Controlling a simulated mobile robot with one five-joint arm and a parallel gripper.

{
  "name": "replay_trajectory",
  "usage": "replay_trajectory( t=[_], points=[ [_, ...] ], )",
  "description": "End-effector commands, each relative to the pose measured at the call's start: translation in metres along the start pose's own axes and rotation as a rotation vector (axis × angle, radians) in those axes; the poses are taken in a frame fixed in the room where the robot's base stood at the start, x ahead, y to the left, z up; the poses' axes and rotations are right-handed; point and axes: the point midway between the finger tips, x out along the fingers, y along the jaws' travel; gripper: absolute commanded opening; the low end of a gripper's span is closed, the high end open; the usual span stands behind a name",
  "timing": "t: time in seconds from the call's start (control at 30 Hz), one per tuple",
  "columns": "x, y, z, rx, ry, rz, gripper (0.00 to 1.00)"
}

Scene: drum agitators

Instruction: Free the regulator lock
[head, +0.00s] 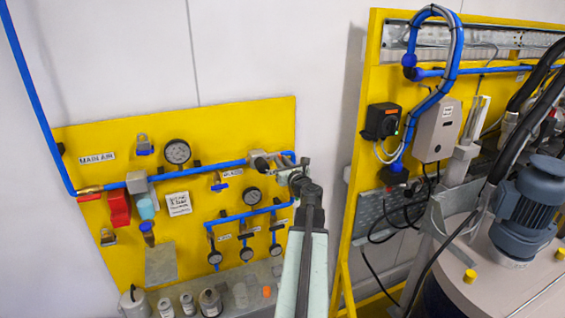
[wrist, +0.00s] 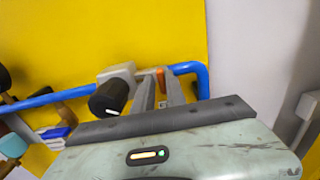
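The regulator shows in the wrist view as a pale grey body (wrist: 122,72) with a black knob (wrist: 108,98) bearing a white mark, just left of my fingers. In the head view its grey body (head: 255,157) sits on the blue pipe at the panel's upper right. In the head view, my gripper (head: 284,166) is at the panel's right side, partly hiding the fittings there.
The yellow panel (head: 225,125) carries blue pipes, a gauge (head: 177,152), a red valve piece (head: 119,207) and several small regulators below. A grey shelf (head: 180,285) holds bottles under it. A yellow frame (head: 362,125) and a motor (head: 530,205) stand to the right.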

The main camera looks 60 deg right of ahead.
Motion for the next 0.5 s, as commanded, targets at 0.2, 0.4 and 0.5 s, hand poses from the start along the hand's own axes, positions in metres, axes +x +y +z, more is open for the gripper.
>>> replay_trajectory(
  t=[0.2,0.4,0.5],
  points=[
    [-0.0034,-0.0094,-0.0001,-0.001,0.000,-0.011,0.00],
    [-0.0023,-0.0075,-0.0003,-0.023,0.001,-0.009,0.00],
    [-0.0023,-0.0074,-0.0003,-0.057,0.001,-0.009,0.00]
  ],
)
